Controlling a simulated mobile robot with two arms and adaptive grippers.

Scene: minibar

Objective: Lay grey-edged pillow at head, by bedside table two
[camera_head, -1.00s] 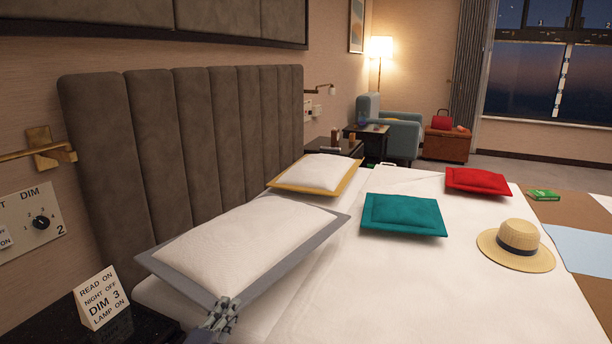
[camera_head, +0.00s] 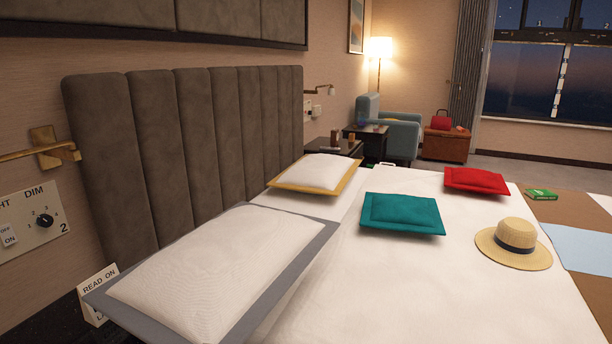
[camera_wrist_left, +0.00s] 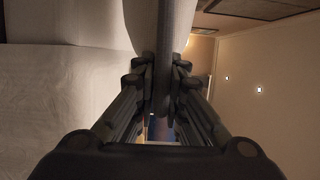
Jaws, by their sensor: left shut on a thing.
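The grey-edged pillow (camera_head: 215,268), white with a grey border, is at the near head end of the bed (camera_head: 480,300), by the headboard (camera_head: 190,160). Its near left corner reaches over the bedside table (camera_head: 50,325) beside the wall panel marked 2 and covers part of a sign there. In the left wrist view my left gripper (camera_wrist_left: 164,85) is shut on the grey edge of the pillow (camera_wrist_left: 166,40). The gripper is out of the head view. My right gripper is in neither view.
A yellow-edged pillow (camera_head: 318,173) lies at the far head end. A teal cushion (camera_head: 401,212), a red cushion (camera_head: 477,181) and a straw hat (camera_head: 514,243) are on the bed. The sign (camera_head: 98,285) stands on the near table.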

